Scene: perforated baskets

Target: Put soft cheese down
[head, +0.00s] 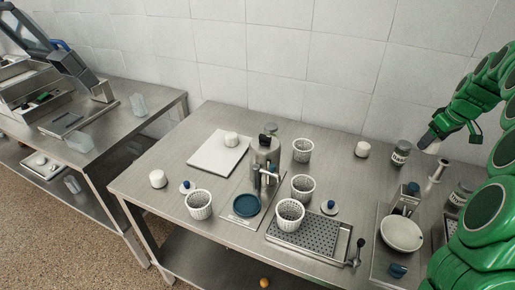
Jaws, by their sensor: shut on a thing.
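My gripper (428,141) is at the right in the head view, above the back right part of the steel table (340,128). It is shut on a small pale thing (433,148), which looks like a soft cheese. The fingers hide part of it, and its full shape cannot be told. Similar white round cheeses stand apart on the table: one (362,149) left of my gripper, one (231,139) on the white board (212,158), and one (158,178) at the left.
Perforated white baskets (199,204) stand around the press (266,152) and the perforated drain tray (300,238). Labelled jars (400,152), a metal stand (436,172) and a scale with a white bowl (401,234) are at the right. A second table (110,120) is at the left.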

